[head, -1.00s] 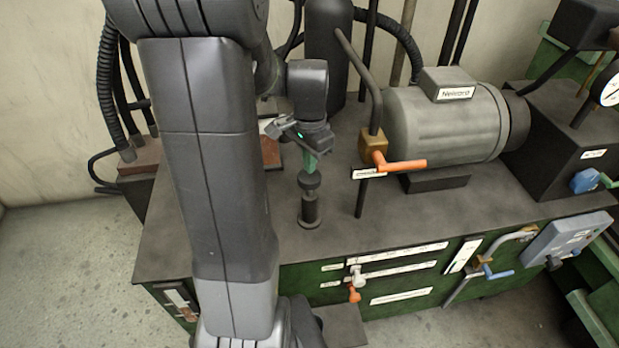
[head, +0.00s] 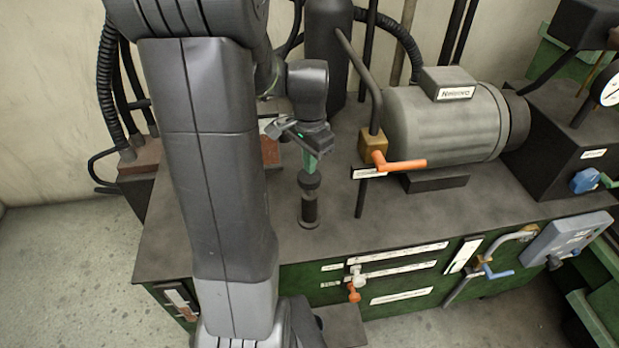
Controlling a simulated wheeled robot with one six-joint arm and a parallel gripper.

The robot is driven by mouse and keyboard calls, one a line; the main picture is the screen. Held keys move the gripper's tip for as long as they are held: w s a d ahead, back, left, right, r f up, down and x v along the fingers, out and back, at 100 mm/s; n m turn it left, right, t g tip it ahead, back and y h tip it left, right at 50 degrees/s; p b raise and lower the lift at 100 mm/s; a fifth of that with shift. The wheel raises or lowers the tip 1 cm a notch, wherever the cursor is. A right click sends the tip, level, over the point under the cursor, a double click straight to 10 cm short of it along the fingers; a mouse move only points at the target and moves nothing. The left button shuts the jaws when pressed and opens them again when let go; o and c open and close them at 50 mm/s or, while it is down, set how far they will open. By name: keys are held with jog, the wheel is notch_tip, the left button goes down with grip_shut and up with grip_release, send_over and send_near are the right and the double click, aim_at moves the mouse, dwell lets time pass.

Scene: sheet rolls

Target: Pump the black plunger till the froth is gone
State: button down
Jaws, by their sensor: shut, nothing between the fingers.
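The black plunger (head: 309,181) stands upright on the dark bench top, its round knob above a short cylindrical body (head: 309,210). My gripper (head: 311,166) points down from above with its green fingers shut and empty. The fingertips are at the top of the knob and seem to touch it. No froth can be made out in this view.
A grey motor (head: 445,122) lies behind and to the right. An orange-handled valve (head: 398,164) on a bent pipe stands close to the right of the plunger. Small valves (head: 355,288) sit on the green front panel. The bench top (head: 420,213) is bare in front.

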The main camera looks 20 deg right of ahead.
aim_at(309, 177)
jog(key=shift+f+b, duration=1.95)
jog(key=shift+f, duration=0.9)
jog(key=shift+r, duration=0.25)
jog(key=shift+r+p, duration=2.4)
jog(key=shift+r, duration=0.25)
notch_tip(309, 177, up, 6)
jog(key=p, duration=0.4)
jog(key=shift+p, duration=0.4)
